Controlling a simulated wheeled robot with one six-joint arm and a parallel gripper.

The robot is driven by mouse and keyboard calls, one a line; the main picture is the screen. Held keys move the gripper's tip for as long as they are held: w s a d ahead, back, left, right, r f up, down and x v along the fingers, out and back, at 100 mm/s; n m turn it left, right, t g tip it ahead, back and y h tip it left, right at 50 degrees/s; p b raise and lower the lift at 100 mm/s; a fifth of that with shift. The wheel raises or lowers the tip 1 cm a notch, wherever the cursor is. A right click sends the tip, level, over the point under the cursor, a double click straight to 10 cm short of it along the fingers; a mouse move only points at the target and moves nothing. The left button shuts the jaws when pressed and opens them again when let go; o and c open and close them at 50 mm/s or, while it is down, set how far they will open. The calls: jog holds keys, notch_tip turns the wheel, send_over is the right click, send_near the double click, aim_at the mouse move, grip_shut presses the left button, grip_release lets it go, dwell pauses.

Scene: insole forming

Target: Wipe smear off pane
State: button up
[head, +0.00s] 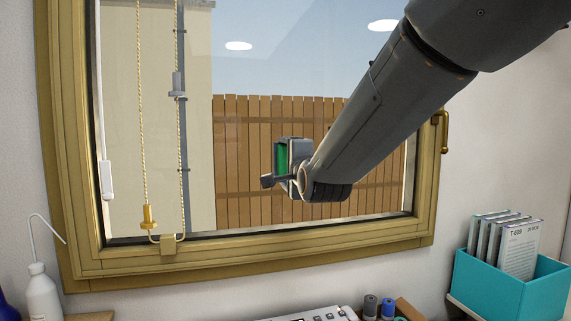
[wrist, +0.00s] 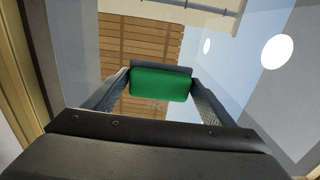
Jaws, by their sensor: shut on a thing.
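The window pane (head: 255,65) fills the brass-coloured frame in the head view; a wooden fence and a pale wall show through it. My gripper (head: 290,167) is in front of the pane, right of its middle. It is shut on a green block with a grey back; the green shows at the gripper in the head view (head: 282,160). In the wrist view the green block (wrist: 158,87) sits between the two fingers. I cannot tell whether it touches the glass. I cannot make out a smear; my arm covers the pane's upper right.
The window frame (head: 300,248) edges the pane, with a handle (head: 444,132) at right. A beaded cord (head: 143,120) hangs at left. Below are a white wash bottle (head: 42,292), a white device (head: 310,314) and a teal bin (head: 505,295) of booklets.

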jog(key=shift+w+a, duration=0.2)
jog(key=shift+w, duration=0.4)
jog(key=w+d+b, duration=0.1)
jog(key=w+d, duration=0.1)
jog(key=d, duration=0.5)
jog(key=shift+d+b, duration=0.15)
jog(key=shift+b, duration=0.25)
dwell(0.4)
jog(key=shift+s+a+b, duration=0.25)
jog(key=shift+s+a, duration=0.1)
jog(key=shift+a, duration=0.9)
jog(key=shift+s+a+b, duration=0.25)
jog(key=shift+s+a, duration=0.05)
jog(key=shift+a, duration=0.9)
jog(key=shift+s+a+b, duration=0.25)
jog(key=shift+s+a, duration=0.1)
jog(key=shift+a, duration=0.9)
jog(key=shift+s+d, duration=0.1)
jog(key=shift+v, duration=2.9)
